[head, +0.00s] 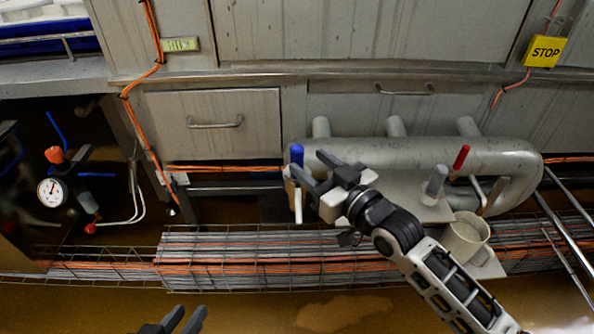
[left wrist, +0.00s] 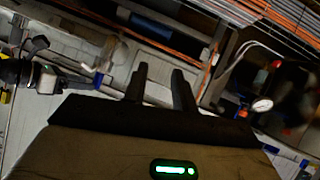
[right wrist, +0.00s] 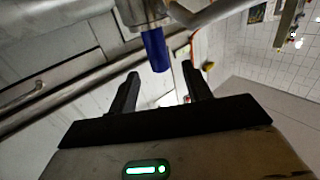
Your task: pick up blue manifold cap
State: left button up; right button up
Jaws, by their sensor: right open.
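My left gripper (head: 190,308) is low at the bottom edge of the head view. Its fingers are apart and empty in the left wrist view (left wrist: 160,72).
A red-handled piece (head: 461,157) stands on the manifold's right part. A pale bucket (head: 465,238) is below it. A wire cable tray (head: 230,258) runs along underneath. A pressure gauge (head: 52,192) is at the left. Cabinet drawers (head: 212,122) stand behind.

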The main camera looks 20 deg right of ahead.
aim_at(302, 155)
jog(key=b+x, duration=0.1)
jog(key=x, duration=0.3)
jog(key=shift+w+r, duration=0.1)
jog(key=shift+w+a, duration=0.2)
jog(key=shift+w, duration=0.35)
grip_shut()
pick_arm(q)
jog(key=shift+d+r+t, duration=0.3)
jog(key=shift+r+t, duration=0.1)
jog(key=shift+r, duration=0.15)
pick_arm(e)
jog(key=shift+r, duration=0.1)
